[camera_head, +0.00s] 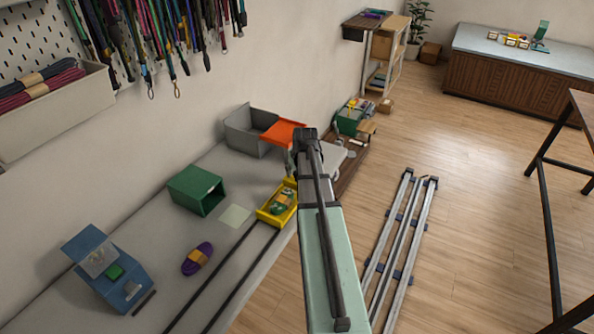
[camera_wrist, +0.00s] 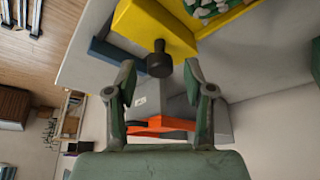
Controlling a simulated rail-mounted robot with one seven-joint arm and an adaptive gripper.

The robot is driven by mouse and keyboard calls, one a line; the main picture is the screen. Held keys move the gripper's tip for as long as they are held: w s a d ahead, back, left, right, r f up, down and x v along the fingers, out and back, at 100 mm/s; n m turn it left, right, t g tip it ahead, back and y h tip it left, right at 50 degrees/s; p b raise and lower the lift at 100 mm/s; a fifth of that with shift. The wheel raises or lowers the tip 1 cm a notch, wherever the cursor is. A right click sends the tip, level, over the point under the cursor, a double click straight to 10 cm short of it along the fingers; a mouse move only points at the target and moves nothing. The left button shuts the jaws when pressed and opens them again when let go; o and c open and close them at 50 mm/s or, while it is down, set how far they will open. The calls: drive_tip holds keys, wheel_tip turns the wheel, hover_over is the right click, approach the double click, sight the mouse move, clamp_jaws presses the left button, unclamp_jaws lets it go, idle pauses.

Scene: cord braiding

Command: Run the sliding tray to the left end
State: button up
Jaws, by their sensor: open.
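The sliding tray (camera_head: 268,217) is yellow and holds a green bundle with an orange-yellow band (camera_head: 283,201). It sits at the far end of two dark rails (camera_head: 232,265) on the grey bench. In the wrist view the tray's yellow wall (camera_wrist: 140,25) carries a dark round knob (camera_wrist: 159,58). My gripper (camera_wrist: 160,78) is open, with one finger on each side of the knob's line; I cannot tell whether they touch it. In the head view my arm partly hides the gripper (camera_head: 290,167), just beyond the tray.
A green open box (camera_head: 197,190) and a pale square (camera_head: 235,216) lie beside the rails. A purple cord bundle (camera_head: 197,258) and a blue stand (camera_head: 108,270) are nearer. A grey bin (camera_head: 245,130) and an orange piece (camera_head: 283,132) are behind. The rails look clear.

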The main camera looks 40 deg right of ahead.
drive_tip(key=shift+w+f, duration=0.1)
drive_tip(key=shift+f, duration=0.2)
clamp_jaws()
